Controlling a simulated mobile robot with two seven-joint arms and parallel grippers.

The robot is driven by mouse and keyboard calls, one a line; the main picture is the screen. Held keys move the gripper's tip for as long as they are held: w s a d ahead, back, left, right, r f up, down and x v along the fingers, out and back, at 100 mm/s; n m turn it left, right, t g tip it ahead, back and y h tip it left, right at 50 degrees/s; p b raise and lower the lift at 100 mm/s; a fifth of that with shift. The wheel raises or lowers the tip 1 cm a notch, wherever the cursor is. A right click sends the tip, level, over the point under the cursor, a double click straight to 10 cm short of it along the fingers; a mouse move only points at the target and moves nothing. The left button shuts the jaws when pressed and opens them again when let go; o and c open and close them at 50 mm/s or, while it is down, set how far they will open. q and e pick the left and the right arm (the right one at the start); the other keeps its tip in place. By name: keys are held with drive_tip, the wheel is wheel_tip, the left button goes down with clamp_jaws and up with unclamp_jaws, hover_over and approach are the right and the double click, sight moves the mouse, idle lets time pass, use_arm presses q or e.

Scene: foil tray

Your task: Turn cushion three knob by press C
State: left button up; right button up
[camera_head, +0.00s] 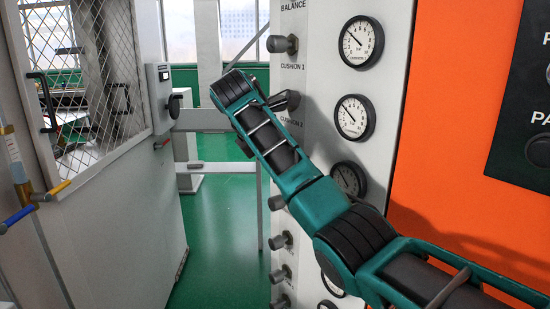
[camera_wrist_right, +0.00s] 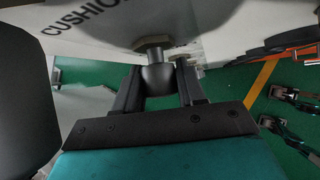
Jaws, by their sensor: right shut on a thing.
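The grey press panel (camera_head: 325,60) carries a column of knobs and round gauges. My right arm reaches from the lower right across it, and its wrist end is at the panel's left edge, near the second visible knob row. In the right wrist view, my right gripper (camera_wrist_right: 157,90) is shut on a grey knob (camera_wrist_right: 154,72), with a finger on each side. The knob's stem meets the panel. A label starting "CUSHIO" shows there, its number out of view. In the head view, my arm covers part of the knob column, and I cannot tell the fingertips apart. My left gripper is not in view.
Gauges (camera_head: 354,117) stand right of the knobs, close to my arm. Below are more knobs (camera_head: 281,240). An orange panel (camera_head: 450,120) is at right. A mesh-windowed cabinet (camera_head: 110,190) with a handle stands at left. Green floor (camera_head: 220,250) lies open between.

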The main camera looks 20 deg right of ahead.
drive_tip(key=shift+g, duration=0.3)
idle(0.4)
drive_tip(key=o, duration=1)
drive_tip(key=shift+c, duration=0.2)
drive_tip(key=shift+r, duration=0.1)
